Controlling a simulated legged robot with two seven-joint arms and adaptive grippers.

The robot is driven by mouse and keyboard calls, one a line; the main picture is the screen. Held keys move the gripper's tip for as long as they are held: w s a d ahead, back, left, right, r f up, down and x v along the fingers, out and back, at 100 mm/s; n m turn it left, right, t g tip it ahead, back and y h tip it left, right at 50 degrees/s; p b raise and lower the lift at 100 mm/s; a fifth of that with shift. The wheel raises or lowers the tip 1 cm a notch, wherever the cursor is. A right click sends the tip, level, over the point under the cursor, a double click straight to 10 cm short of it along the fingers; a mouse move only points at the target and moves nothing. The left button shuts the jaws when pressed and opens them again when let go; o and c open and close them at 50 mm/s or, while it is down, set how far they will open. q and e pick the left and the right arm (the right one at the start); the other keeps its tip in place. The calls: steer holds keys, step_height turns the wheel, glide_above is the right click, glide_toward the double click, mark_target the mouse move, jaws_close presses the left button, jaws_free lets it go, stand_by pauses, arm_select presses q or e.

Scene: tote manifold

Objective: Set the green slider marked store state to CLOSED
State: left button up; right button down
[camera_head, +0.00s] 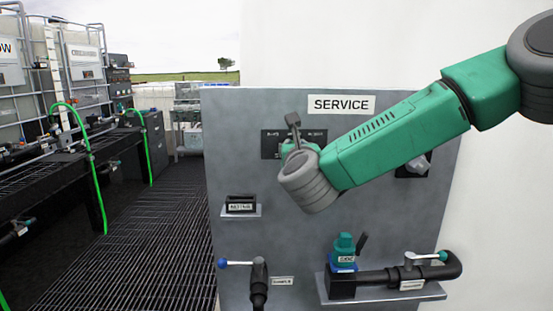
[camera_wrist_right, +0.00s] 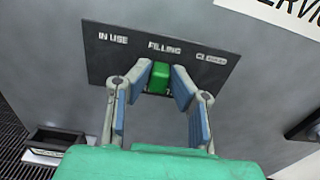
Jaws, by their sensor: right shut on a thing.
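The green slider (camera_wrist_right: 159,77) sits below the word FILLING on a dark label plate (camera_wrist_right: 100,63), between IN USE on its left and CLOSED on its right. My right gripper (camera_wrist_right: 163,80) is shut on the slider, with a blue finger pad on each side of it. In the head view the same plate (camera_head: 269,146) is on the grey panel, partly covered by my right gripper (camera_head: 295,128) and wrist. The slider cannot be made out there. My left gripper is in neither view.
The grey panel (camera_head: 240,120) carries a SERVICE sign (camera_head: 341,104) above the plate. A small labelled box (camera_head: 241,204) is at lower left. A blue-tipped lever (camera_head: 238,263) and a pipe with valves (camera_head: 385,277) are below. A dark grated walkway lies left.

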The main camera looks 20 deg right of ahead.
mark_target(319, 143)
steer(key=d+b, duration=0.1)
steer(key=d, duration=0.1)
steer(key=s+d+b, duration=0.1)
steer(key=d, duration=0.2)
steer(key=shift+s+d, duration=0.15)
steer(key=shift+d, duration=0.05)
steer(key=shift+a, duration=0.1)
steer(key=c, duration=1.5)
jaws_free()
steer(key=shift+d, duration=0.2)
steer(key=shift+d, duration=0.1)
